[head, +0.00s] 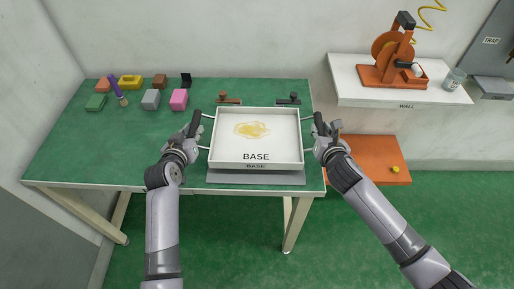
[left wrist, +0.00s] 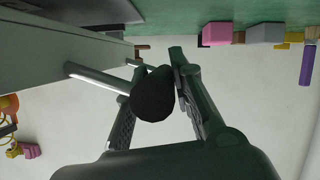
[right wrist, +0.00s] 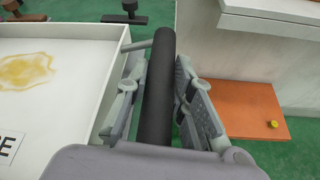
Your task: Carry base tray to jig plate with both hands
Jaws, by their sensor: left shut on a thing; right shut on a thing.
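The base tray (head: 256,157) is a white open box marked BASE, with a yellow smear on its floor. It appears level above the grey jig plate (head: 255,178), whose front strip shows below it; I cannot tell whether they touch. My left gripper (head: 196,127) is shut on the tray's left handle, whose dark grip (left wrist: 153,95) shows end-on in the left wrist view. My right gripper (head: 325,130) is shut on the right handle, whose black bar (right wrist: 158,90) stands between the fingers in the right wrist view. The tray hides most of the plate.
Two clamps, one brown (head: 229,99) and one dark (head: 289,99), stand behind the tray. Several coloured blocks (head: 152,99) lie at the back left of the green table (head: 80,145). A white wall shelf (head: 400,95) with an orange machine (head: 393,60) is at right. The table's left front is clear.

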